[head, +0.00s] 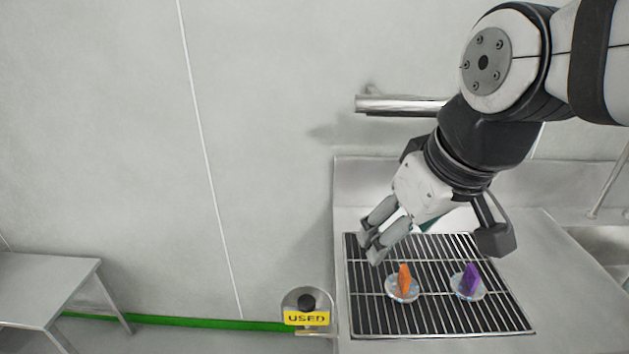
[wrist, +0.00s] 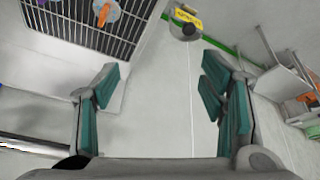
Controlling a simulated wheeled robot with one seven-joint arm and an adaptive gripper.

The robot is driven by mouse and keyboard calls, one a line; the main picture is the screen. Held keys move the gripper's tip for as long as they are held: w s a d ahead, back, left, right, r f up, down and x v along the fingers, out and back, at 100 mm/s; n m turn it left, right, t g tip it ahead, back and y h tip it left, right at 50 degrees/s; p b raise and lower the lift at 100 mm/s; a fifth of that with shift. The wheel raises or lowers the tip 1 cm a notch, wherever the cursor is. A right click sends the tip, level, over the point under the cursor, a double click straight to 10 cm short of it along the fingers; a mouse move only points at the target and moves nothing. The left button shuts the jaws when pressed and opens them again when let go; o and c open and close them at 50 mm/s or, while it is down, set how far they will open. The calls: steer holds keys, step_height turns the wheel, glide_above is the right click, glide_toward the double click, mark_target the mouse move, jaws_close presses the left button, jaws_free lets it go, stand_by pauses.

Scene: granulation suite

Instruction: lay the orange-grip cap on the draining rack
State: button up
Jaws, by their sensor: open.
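The orange-grip cap (head: 403,285) is a round pale disc with an upright orange grip. It lies on the draining rack (head: 372,318), left of the purple-grip cap (head: 468,283) in the head view. In the wrist view the orange-grip cap (wrist: 106,11) shows at the top edge, on the rack (wrist: 70,33). My gripper (head: 372,250) is above the rack's back left part, apart from both caps. In the wrist view its fingers (wrist: 160,100) are spread wide with nothing between them.
A container with a yellow "USED" label (head: 307,318) stands left of the rack. A metal bar (head: 400,105) sticks out along the wall behind my arm. A sink (head: 600,240) is at the right. A steel table (head: 45,285) stands at the far left, with open floor between.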

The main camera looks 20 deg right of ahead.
steer(key=shift+s+a+r+m+t, duration=0.1)
steer(key=shift+s+a+m+t, duration=0.15)
steer(key=shift+s+m, duration=0.5)
steer(key=shift+s+a+r+m+t, duration=0.15)
steer(key=shift+s+a+m, duration=0.2)
steer(key=shift+s, duration=0.75)
